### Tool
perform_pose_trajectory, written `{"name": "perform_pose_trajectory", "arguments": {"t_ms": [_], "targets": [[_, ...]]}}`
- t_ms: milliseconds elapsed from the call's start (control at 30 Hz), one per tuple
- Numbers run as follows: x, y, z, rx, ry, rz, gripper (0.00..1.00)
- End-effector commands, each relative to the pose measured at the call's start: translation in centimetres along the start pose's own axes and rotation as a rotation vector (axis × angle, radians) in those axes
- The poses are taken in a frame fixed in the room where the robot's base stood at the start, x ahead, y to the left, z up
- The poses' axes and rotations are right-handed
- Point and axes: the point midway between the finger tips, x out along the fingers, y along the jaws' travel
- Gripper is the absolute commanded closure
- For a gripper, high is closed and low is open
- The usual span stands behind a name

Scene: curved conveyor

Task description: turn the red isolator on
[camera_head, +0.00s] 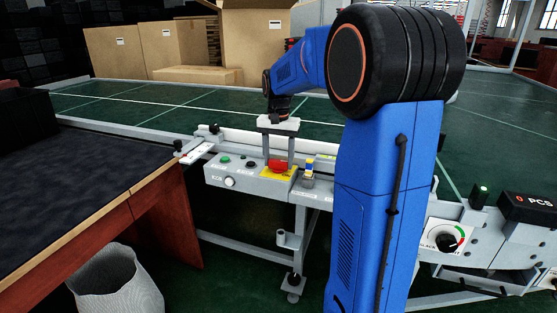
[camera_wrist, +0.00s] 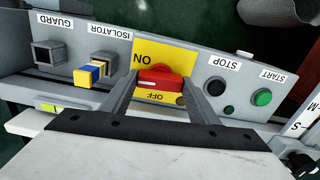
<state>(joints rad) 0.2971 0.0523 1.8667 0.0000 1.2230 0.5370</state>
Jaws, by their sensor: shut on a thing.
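The red isolator (camera_wrist: 161,76) is a rotary handle on a yellow plate (camera_wrist: 178,55) on a grey control panel. In the wrist view ON is printed above it and OFF below it, both upside down. A small pale mark shows on its left part; I cannot tell which setting it points to. It also shows in the head view (camera_head: 278,166). My gripper (camera_wrist: 161,84) is shut on the red isolator, with one finger on each side. In the head view my gripper (camera_head: 277,160) reaches down onto it from above.
A blue and yellow plug-like part (camera_wrist: 90,72) sits beside the isolator, with a dark square socket (camera_wrist: 48,54) further left. A black stop button (camera_wrist: 215,86) and green start button (camera_wrist: 263,97) are on the right. A desk (camera_head: 90,190) stands left, with a bin (camera_head: 115,285) below.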

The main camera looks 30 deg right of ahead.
Motion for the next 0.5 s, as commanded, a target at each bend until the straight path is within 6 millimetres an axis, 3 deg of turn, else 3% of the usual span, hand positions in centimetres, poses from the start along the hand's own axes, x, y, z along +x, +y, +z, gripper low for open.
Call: {"name": "perform_pose_trajectory", "arguments": {"t_ms": [500], "targets": [[-0.09,-0.02,-0.06,0.091,0.002,-0.001,0.68]]}}
